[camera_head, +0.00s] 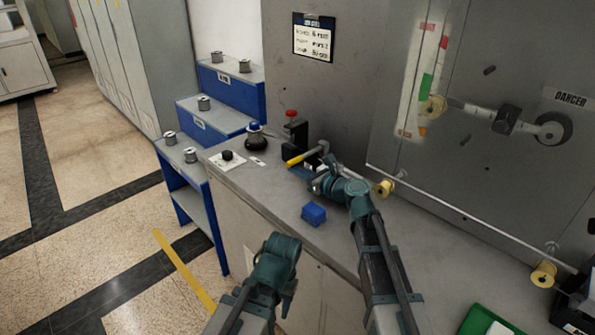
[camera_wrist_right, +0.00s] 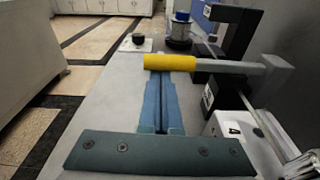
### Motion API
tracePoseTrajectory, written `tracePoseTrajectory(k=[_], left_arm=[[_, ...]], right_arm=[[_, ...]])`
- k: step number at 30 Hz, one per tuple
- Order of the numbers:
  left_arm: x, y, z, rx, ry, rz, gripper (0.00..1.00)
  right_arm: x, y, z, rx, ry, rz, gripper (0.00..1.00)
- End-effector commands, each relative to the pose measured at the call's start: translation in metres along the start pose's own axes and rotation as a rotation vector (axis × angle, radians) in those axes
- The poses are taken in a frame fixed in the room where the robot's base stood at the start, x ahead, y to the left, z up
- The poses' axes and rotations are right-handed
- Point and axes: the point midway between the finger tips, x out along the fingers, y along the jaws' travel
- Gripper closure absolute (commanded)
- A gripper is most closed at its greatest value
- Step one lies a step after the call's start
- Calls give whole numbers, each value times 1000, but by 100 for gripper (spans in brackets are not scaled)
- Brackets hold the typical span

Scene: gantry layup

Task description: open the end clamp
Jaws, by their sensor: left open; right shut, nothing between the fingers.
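The end clamp (camera_head: 298,132) is a black block with a red knob on the bench against the grey cabinet. Its lever has a yellow grip (camera_head: 304,156) that points left; the grip (camera_wrist_right: 170,62) and grey lever bar (camera_wrist_right: 228,67) also show in the right wrist view, lying crosswise. My right gripper (camera_head: 303,172) is shut and empty beside the lever. In the right wrist view its blue fingers (camera_wrist_right: 161,95) end at the yellow grip; I cannot tell if they touch it. My left gripper (camera_head: 277,256) is open in front of the bench edge, away from the clamp.
A blue block (camera_head: 313,214) lies on the bench near my right arm. A black round pot with a blue top (camera_head: 255,137) and a black button on a white plate (camera_head: 227,157) stand left of the clamp. A rod with yellow spools (camera_head: 384,188) runs along the right.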

Motion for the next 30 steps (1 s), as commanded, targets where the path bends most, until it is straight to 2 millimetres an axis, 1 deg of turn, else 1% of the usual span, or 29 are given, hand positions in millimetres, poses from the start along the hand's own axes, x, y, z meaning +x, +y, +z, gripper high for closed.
tracePoseTrajectory(k=[1, 3, 7, 23, 26, 30], left_arm=[[-12, -1, 1, 0, 0, 0, 55], [-21, -2, 1, 0, 0, 0, 55], [-30, -3, 2, 0, 0, 0, 55], [-31, -3, 2, 0, 0, 0, 55], [-32, -3, 2, 0, 0, 0, 55], [-34, -3, 2, 0, 0, 0, 55]], right_arm=[[-2, 1, 12, 35, 0, 5, 100], [-3, 1, 21, 79, 0, 11, 100], [-4, 2, 30, 90, 0, 13, 100], [-6, 2, 30, 88, 0, 12, 100], [-9, 3, 31, 88, 0, 12, 100], [-20, 6, 32, 88, 0, 12, 100]])
